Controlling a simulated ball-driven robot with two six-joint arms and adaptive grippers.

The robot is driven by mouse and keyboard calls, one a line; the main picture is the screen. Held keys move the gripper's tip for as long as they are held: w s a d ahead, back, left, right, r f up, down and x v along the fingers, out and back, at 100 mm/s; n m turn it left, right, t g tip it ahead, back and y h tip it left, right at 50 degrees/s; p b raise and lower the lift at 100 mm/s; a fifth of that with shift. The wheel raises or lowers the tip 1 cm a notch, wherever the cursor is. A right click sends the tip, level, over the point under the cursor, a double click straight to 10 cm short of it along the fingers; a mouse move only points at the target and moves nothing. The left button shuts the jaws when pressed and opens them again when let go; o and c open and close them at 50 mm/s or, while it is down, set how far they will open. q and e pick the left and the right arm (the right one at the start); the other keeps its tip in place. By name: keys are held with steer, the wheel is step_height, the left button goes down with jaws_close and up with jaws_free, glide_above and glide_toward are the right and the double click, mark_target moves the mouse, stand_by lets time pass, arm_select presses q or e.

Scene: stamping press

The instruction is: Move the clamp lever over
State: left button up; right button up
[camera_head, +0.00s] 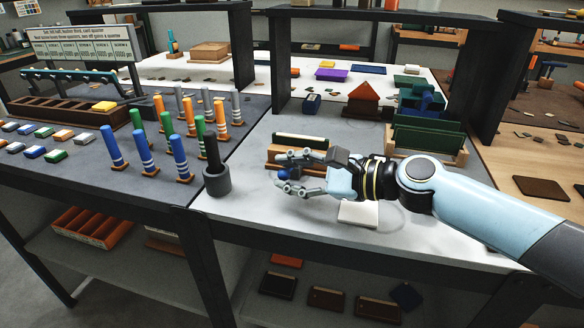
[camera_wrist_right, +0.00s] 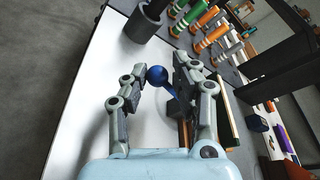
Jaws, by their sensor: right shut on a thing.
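The clamp lever's round blue knob (camera_head: 284,174) shows between the fingertips of my right gripper (camera_head: 290,176) in the head view. In the right wrist view the blue knob (camera_wrist_right: 157,76) sits between the two fingers of my right gripper (camera_wrist_right: 156,80), with a short blue shaft running from it towards the right finger. My right gripper is shut on the lever, near the knob. The lever's lower end is hidden by the fingers. Behind the hand stands a wooden block with a green and cream top (camera_head: 300,140), partly covered by the gripper. My left gripper is out of view.
A dark cup with a black handle (camera_head: 217,178) stands left of the hand. Several striped blue, green and orange posts (camera_head: 180,158) stand farther left. A green-panelled wooden rack (camera_head: 428,140) is behind my right arm. A white pad (camera_head: 358,214) lies under my wrist.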

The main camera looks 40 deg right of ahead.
steer(key=shift+s+f, duration=0.15)
steer(key=shift+f, duration=0.25)
steer(key=shift+o, duration=0.5)
steer(key=shift+s+a+f+b, duration=0.1)
steer(key=shift+f+b, duration=0.4)
steer(key=shift+f, duration=0.05)
steer(key=o, duration=0.9)
steer(key=shift+r, duration=0.1)
steer(key=shift+s, duration=0.15)
steer(key=shift+d+v, duration=0.2)
steer(key=shift+v, duration=3.4)
